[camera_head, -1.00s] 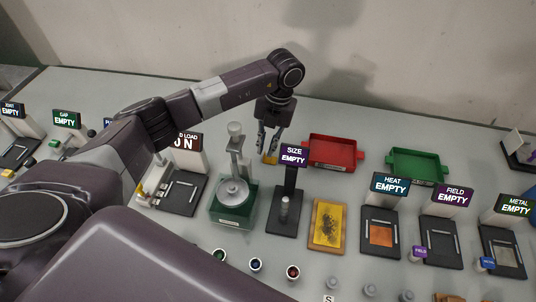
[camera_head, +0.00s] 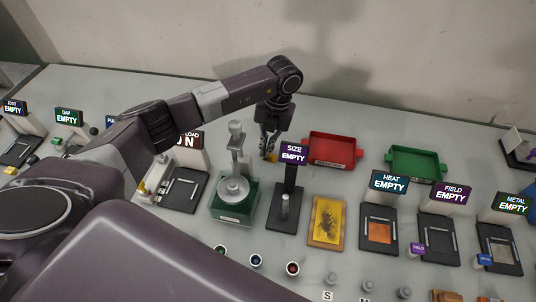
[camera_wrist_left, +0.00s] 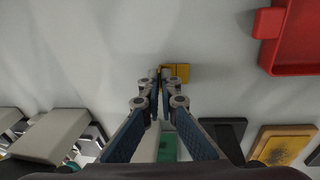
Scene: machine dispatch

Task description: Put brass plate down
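The brass plate (camera_head: 272,156) is a small yellow piece at the left gripper's fingertips, behind the SIZE stand and left of the red tray. It also shows in the left wrist view (camera_wrist_left: 180,72), sticking out to the right of the fingertips. My left gripper (camera_head: 267,152) points down, its fingers close together with the plate's edge between the tips; it shows in the wrist view too (camera_wrist_left: 161,74). The plate is at or close to the table surface; I cannot tell whether it touches. My right gripper is not in view.
A red tray (camera_head: 333,165) and a green tray (camera_head: 417,178) stand right of the gripper. The SIZE stand (camera_head: 287,200), a green-based press (camera_head: 233,217) and a yellow-framed plate (camera_head: 328,240) are in front. Bare table (camera_head: 210,110) lies behind.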

